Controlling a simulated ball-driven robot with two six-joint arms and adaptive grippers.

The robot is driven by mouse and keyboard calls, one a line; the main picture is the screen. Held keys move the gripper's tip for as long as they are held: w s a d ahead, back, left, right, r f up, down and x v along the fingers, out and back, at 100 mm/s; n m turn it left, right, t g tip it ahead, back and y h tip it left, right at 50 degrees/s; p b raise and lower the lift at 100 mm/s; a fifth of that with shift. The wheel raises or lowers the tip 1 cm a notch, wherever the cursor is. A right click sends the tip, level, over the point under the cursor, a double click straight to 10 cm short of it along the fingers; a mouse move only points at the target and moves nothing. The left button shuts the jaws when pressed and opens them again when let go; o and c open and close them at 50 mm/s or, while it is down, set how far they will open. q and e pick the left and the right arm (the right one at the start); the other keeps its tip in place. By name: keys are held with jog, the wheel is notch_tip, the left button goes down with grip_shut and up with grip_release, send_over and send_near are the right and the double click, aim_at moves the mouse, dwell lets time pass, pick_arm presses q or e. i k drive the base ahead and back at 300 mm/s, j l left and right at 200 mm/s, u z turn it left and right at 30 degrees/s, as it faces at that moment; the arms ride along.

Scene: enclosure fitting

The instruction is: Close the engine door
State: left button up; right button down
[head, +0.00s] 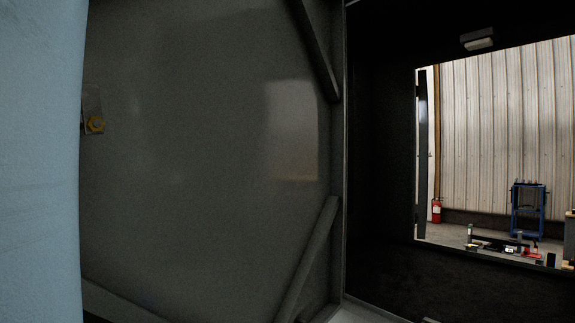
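A large dark grey panel with diagonal braces, which looks like the inner face of the engine door (200,180), fills the left and middle of the head view. It stands open beside the dark enclosure interior (380,180), along an upright edge right of the middle. The door's outer face and full outline are out of view. Neither of my grippers is in view.
A pale blue surface (38,160) covers the left edge, very close; I cannot tell what it is. Through a rectangular opening at the right I see a corrugated wall (500,130), a red fire extinguisher (436,210) and a blue stand (527,212). A small lamp (478,39) hangs above.

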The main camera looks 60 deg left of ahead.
aim_at(212, 189)
jog(key=k+j+u, duration=0.2)
jog(key=k+j, duration=0.85)
jog(key=j, duration=0.75)
jog(key=j+u, duration=0.1)
jog(key=j, duration=0.8)
jog(key=k, duration=0.05)
